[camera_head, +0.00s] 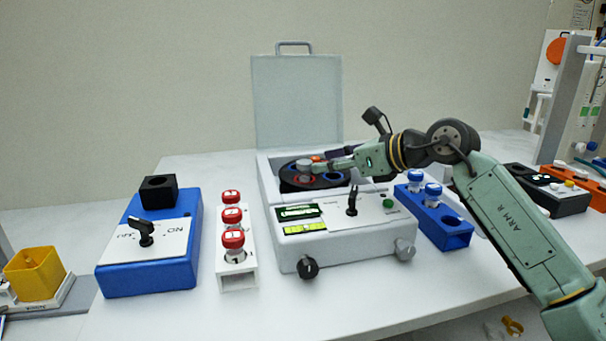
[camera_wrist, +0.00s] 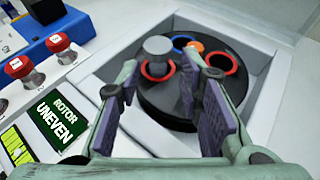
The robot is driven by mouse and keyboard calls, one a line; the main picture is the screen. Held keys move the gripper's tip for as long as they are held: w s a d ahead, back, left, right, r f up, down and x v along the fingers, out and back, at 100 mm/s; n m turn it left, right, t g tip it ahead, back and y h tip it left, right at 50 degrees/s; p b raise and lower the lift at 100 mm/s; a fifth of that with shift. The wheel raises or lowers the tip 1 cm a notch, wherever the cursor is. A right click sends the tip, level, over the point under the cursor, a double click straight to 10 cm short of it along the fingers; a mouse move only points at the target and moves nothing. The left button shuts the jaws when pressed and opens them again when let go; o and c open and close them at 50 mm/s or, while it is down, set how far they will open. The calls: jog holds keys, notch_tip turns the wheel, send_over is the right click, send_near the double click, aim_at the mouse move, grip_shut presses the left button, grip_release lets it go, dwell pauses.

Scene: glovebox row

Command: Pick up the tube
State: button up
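A tube with a round grey cap (camera_wrist: 157,52) stands in a red-ringed slot of the black rotor (camera_wrist: 155,103). The cap also shows in the head view (camera_head: 304,164), and the tube's body is hidden in the rotor. My gripper (camera_wrist: 158,82) is open and empty, with its purple pads apart. It reaches over the rotor from the right in the head view (camera_head: 324,165). In the wrist view the cap shows beyond the gap between the fingertips; I cannot tell how close they are. An orange round piece (camera_wrist: 187,47) is in the rotor beside the cap.
The centrifuge (camera_head: 330,245) has its lid (camera_head: 296,105) raised; its display (camera_wrist: 55,120) reads "ROTOR UNEVEN". A white rack (camera_head: 238,276) of red-capped tubes and a blue device (camera_head: 150,265) stand left. A blue rack (camera_head: 440,232) with two tubes stands right.

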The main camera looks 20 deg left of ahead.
aim_at(307, 162)
jog(key=shift+x, duration=0.85)
jog(key=p+x, duration=0.1)
jog(key=x, duration=0.1)
jog(key=r+p+x, duration=0.1)
jog(key=x, duration=0.1)
jog(key=shift+a+f, duration=0.15)
jog(key=shift+a, duration=0.25)
jog(key=shift+w+a+f, duration=0.15)
jog(key=shift+a+f, duration=0.1)
jog(key=shift+c, duration=0.5)
jog(key=c, duration=0.6)
jog(key=shift+r, duration=0.15)
